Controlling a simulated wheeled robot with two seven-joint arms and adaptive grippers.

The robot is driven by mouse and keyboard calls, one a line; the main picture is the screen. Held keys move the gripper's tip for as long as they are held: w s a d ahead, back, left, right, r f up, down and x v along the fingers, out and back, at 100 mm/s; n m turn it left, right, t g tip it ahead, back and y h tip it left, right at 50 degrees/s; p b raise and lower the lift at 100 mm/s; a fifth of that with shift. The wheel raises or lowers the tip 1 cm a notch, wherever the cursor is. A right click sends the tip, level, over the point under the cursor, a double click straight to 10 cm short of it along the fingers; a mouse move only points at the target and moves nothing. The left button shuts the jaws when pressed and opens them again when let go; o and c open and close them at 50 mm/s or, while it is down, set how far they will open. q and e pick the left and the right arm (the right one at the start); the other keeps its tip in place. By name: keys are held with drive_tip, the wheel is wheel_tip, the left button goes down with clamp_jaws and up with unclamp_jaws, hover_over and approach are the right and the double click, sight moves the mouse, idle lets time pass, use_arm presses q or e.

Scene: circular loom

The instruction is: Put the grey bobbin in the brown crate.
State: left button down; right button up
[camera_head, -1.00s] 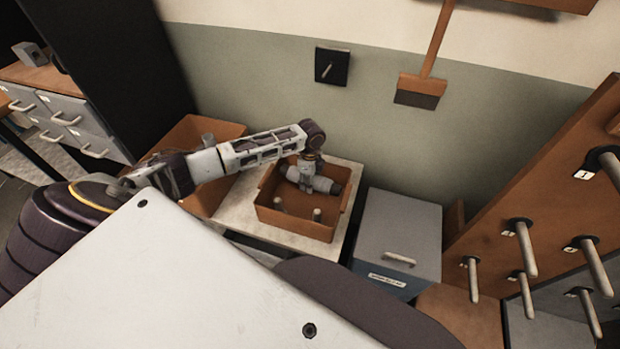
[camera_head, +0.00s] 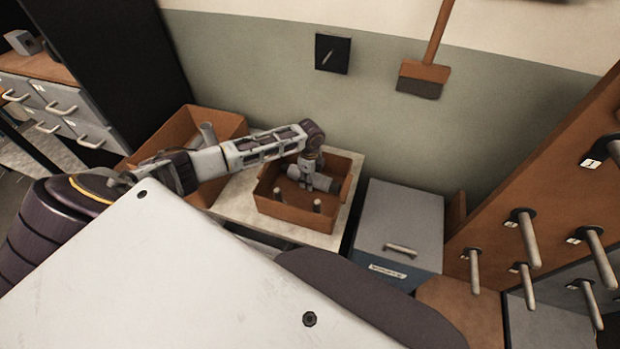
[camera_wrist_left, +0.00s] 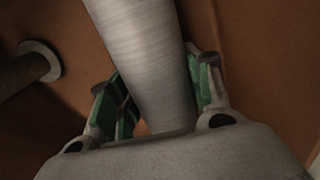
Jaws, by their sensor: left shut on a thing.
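My left gripper (camera_head: 314,181) is low inside an open brown box (camera_head: 296,219) on the pale table. In the left wrist view its green-padded fingers (camera_wrist_left: 158,92) are shut on the grey bobbin (camera_wrist_left: 148,50), a pale grey tapered cylinder between the pads. The bobbin's end nearest the palm is hidden. A larger brown crate (camera_head: 228,123) stands left of the table, partly hidden by my left arm. A grey tube (camera_head: 208,133) leans in or behind it; I cannot tell which. My right gripper is out of view.
Short pegs (camera_head: 317,206) stand in the box near my left gripper. A grey lidded bin (camera_head: 402,225) stands right of the table. A brown board (camera_head: 535,190) with several pegs is at the right. A brush (camera_head: 423,77) hangs on the wall behind.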

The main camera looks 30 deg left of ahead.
use_arm(q)
drive_tip(key=shift+f, duration=0.55)
idle(0.4)
drive_tip(key=c, duration=0.6)
unclamp_jaws()
drive_tip(key=shift+r, duration=5.95)
